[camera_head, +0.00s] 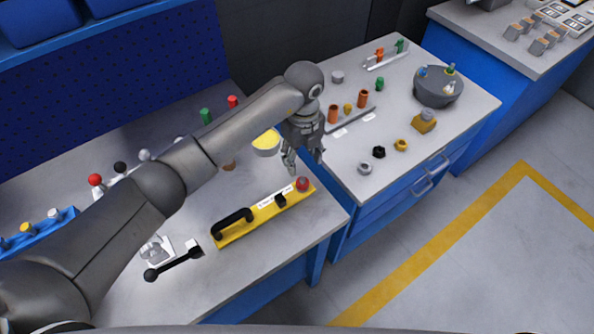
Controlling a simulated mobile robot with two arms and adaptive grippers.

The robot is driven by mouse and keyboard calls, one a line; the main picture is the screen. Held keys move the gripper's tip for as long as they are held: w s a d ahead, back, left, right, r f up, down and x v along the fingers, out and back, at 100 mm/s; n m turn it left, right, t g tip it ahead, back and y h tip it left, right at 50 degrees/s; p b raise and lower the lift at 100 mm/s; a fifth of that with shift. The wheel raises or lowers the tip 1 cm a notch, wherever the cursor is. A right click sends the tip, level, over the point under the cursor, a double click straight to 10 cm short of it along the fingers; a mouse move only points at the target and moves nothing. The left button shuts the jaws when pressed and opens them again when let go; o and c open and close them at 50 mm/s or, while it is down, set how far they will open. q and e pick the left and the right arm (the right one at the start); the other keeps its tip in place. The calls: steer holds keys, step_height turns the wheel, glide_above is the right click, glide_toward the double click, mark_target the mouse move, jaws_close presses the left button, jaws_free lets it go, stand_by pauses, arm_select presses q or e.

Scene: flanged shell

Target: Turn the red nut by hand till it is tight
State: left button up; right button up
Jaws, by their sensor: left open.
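I cannot make out a red nut with certainty. The grey round flanged shell (431,94) stands at the back right of the right-hand table, with blue, green and pale pieces on top; no red one shows there. My left gripper (303,161) is open and empty, pointing down near the gap between the two tables, well to the left of the shell. Just below it in the picture, a round red piece (302,184) sits on the right end of a yellow bar (240,232). They look apart. My right gripper is not in view.
Loose black (379,152), yellow (401,145) and grey (365,168) nuts lie on the right table. A rail (352,120) with orange pegs stands behind them. My left arm hides part of the left table. A black-handled tool (173,264) lies at its front.

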mark_target(302, 181)
arm_select(q)
steer(key=f, duration=0.2)
steer(key=shift+s+d+f+p, duration=0.3)
steer(key=shift+s+f+p, duration=0.1)
step_height(302, 181, down, 3)
steer(key=shift+w+a+f+p, duration=0.1)
steer(key=shift+f+p, duration=0.1)
steer(key=shift+p, duration=0.15)
step_height(302, 181, down, 3)
steer(key=shift+w+f, duration=0.1)
steer(key=c, duration=1)
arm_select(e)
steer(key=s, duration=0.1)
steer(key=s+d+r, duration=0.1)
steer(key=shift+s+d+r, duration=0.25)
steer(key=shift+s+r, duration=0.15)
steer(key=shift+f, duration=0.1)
